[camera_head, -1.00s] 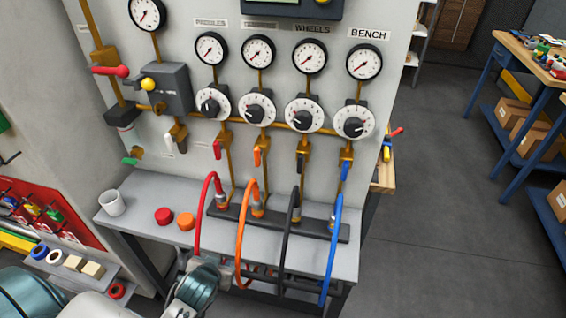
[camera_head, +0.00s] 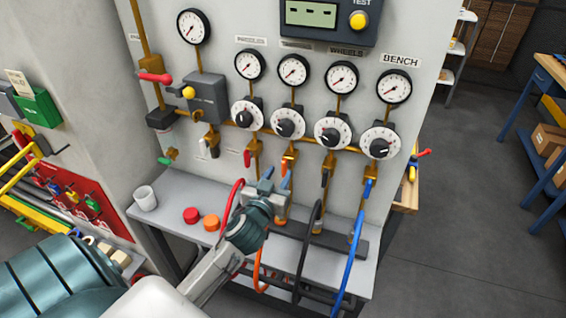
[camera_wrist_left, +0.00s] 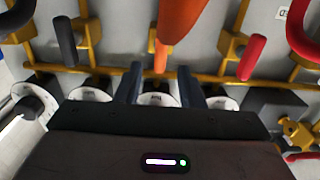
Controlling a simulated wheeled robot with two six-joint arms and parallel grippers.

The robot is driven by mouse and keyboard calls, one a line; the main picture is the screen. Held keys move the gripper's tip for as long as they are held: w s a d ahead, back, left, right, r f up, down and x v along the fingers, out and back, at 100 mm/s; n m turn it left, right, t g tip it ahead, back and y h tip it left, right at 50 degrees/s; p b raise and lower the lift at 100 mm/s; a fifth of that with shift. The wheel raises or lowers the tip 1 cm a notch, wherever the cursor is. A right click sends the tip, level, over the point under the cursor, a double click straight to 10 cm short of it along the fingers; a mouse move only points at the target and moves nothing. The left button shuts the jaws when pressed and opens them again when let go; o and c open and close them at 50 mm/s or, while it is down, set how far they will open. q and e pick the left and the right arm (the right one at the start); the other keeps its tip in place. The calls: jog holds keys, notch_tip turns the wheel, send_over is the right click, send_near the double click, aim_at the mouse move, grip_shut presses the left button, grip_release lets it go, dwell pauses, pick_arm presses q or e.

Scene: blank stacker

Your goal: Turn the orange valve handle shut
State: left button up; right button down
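The orange valve handle (camera_head: 290,154) is on the second pipe from the left in the bench row, partly hidden by my gripper in the head view. In the upside-down wrist view, the orange handle (camera_wrist_left: 161,56) points along its pipe, between the two finger lines. My left gripper (camera_head: 277,176) is just in front of and below that valve. Its fingers (camera_wrist_left: 160,82) are spread, with a gap on each side of the handle; I see no contact. An orange hose (camera_wrist_left: 182,18) shows close to the wrist camera. My right gripper is not in view.
A red handle (camera_head: 248,158), a black handle (camera_head: 325,176) and a blue handle (camera_head: 367,188) flank the orange one. Hoses, such as the blue hose (camera_head: 352,258), arch over the grey bench (camera_head: 175,218). A white cup (camera_head: 146,197) stands at its left. Dials (camera_head: 333,129) sit above the valves.

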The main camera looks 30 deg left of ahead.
aim_at(283, 167)
pick_arm(q)
jog(key=shift+p+x, duration=0.5)
jog(key=shift+x, duration=1.25)
grip_shut()
